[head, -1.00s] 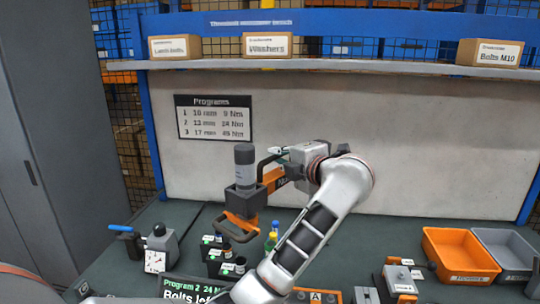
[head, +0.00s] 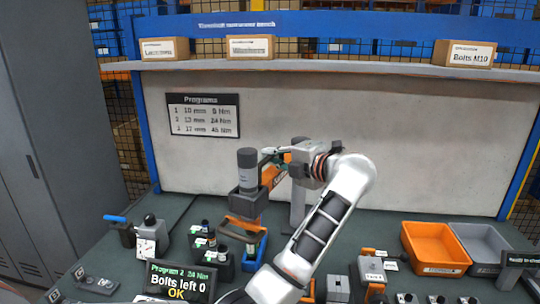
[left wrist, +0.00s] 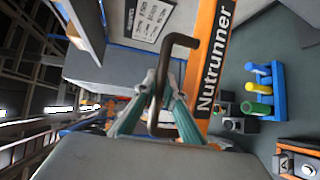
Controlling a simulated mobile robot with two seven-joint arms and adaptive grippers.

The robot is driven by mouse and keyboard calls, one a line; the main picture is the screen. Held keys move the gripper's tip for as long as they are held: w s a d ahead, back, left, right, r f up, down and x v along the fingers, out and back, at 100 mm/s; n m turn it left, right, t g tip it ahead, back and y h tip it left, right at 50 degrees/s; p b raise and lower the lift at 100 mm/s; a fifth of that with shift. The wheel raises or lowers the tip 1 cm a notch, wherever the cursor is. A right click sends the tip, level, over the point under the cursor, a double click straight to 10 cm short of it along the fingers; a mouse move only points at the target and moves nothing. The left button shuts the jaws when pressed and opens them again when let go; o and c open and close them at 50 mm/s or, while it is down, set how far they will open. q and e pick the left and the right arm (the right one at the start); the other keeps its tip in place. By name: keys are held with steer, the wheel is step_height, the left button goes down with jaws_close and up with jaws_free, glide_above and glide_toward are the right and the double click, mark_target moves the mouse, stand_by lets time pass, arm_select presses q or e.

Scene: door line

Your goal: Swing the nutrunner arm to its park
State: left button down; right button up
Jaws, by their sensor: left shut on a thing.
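The nutrunner arm (head: 271,176) is orange and stands over the bench's middle. A grey upright tool body (head: 247,172) hangs at its left end, with an orange and dark frame (head: 245,225) below it. My left gripper (head: 272,157) is at the arm's upper part. In the left wrist view, its teal fingers (left wrist: 158,100) are shut on a dark bent handle (left wrist: 160,85) beside the orange beam marked Nutrunner (left wrist: 213,70). The grey column (head: 298,205) stands behind my forearm, partly hidden. My right gripper is not in view. I cannot make out a park mark.
A blue rack (left wrist: 278,92) with blue, yellow and green pieces stands close by. Black socket holders (head: 222,262) and a display (head: 180,281) reading "Bolts left 0 OK" are at left. An orange bin (head: 437,247) and grey bin (head: 482,245) stand at right.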

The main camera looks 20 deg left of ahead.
arm_select(q)
steer(key=shift+d+f, duration=0.1)
steer(key=shift+d, duration=0.1)
stand_by(0.5)
steer(key=c, duration=2.1)
jaws_free()
